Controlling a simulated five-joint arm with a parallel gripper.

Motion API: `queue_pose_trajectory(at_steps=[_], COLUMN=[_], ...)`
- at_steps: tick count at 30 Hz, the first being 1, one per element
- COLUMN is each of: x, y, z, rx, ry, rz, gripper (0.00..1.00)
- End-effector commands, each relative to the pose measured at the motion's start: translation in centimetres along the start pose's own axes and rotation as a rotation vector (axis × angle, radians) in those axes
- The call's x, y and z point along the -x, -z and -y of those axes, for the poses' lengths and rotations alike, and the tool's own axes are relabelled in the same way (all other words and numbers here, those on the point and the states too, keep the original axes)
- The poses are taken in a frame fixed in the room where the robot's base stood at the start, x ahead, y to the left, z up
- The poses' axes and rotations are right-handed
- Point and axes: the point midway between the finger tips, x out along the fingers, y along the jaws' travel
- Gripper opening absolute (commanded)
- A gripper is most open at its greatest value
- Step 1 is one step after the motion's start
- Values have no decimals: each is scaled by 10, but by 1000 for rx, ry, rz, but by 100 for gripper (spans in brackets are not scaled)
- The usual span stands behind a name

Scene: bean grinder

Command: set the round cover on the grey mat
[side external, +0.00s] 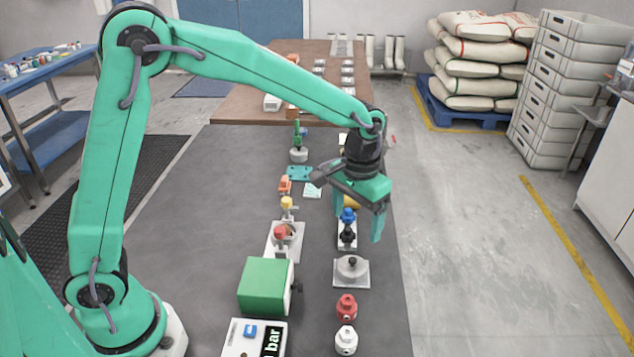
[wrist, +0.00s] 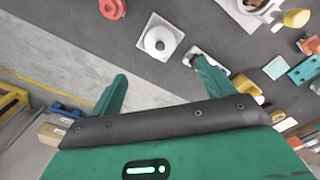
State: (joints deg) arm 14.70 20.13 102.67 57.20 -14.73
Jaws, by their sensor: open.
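The round cover (side external: 352,266), a pale grey disc with a dark knob, lies flat on a light grey square mat (side external: 339,283) on the dark table. In the wrist view the cover (wrist: 155,45) sits inside the edges of the mat (wrist: 178,33), beyond my fingertips. My gripper (side external: 358,226) is open and empty, raised above the table, farther back than the cover and apart from it. Its two spread fingers also show in the wrist view (wrist: 163,80). The blue-topped item (side external: 348,216) stands near the fingers and is partly hidden by them.
Red (side external: 346,306) and white (side external: 346,340) knobbed pieces stand in front of the mat. The table's right strip is clear.

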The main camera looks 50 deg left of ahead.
Motion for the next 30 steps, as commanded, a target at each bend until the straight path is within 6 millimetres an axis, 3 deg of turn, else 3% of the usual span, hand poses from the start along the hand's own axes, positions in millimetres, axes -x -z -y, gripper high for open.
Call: queue_pose_trajectory(at_steps=[8,14,21,30], x=[11,38,74,104], y=[-6,-24,-58,-108], z=[6,22,48,76], rx=[1,2,2,2], ry=[-5,-16,-28,-32], rz=[-19,-71,-159,-270], gripper=[81,81,81,81])
